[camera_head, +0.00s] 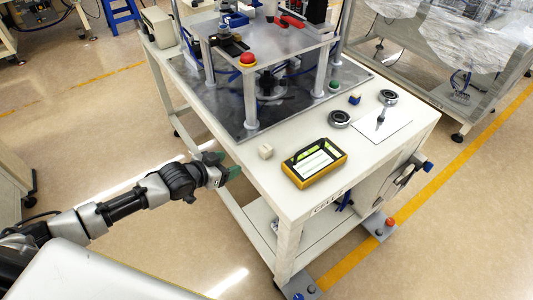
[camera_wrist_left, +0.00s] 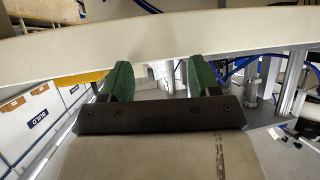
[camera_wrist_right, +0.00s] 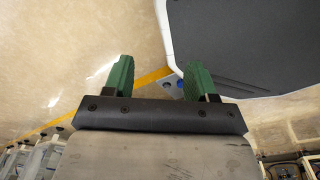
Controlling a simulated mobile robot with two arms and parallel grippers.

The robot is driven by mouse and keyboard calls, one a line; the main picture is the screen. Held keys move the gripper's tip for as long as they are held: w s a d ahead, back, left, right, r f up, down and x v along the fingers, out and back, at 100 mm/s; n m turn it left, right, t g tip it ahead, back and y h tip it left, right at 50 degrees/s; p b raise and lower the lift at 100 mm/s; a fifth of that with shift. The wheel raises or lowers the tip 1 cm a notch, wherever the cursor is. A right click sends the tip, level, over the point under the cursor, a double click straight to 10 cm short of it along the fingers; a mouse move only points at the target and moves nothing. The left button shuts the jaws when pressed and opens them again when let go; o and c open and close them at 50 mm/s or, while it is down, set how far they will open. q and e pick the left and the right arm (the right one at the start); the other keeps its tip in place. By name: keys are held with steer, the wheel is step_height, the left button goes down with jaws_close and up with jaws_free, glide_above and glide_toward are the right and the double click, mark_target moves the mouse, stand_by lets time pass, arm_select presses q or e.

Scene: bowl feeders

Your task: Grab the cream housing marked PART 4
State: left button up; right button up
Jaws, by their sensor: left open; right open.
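My left gripper (camera_head: 232,172) is open and empty, just left of the bench edge and apart from the block. In the left wrist view its green fingers (camera_wrist_left: 160,80) are spread below a pale bench edge, and the block cannot be made out. My right gripper (camera_wrist_right: 157,80) is open and empty in the right wrist view, over floor; the head view does not show it.
Dark round parts (camera_head: 340,118), a small blue block (camera_head: 355,98) and a white sheet (camera_head: 381,125) lie further right. A raised metal platform (camera_head: 264,50) on posts stands behind.

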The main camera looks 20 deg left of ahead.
arm_select(q)
steer(key=m+h, duration=0.1)
steer(key=h, duration=0.1)
glide_toward(262, 150)
steer(key=x, duration=0.4)
steer(key=shift+w+d, duration=0.15)
steer(key=shift+w, duration=0.3)
steer(key=shift+x, duration=2.8)
steer(key=shift+s+f, duration=0.15)
steer(key=shift+s, duration=0.05)
steer(key=c, duration=1)
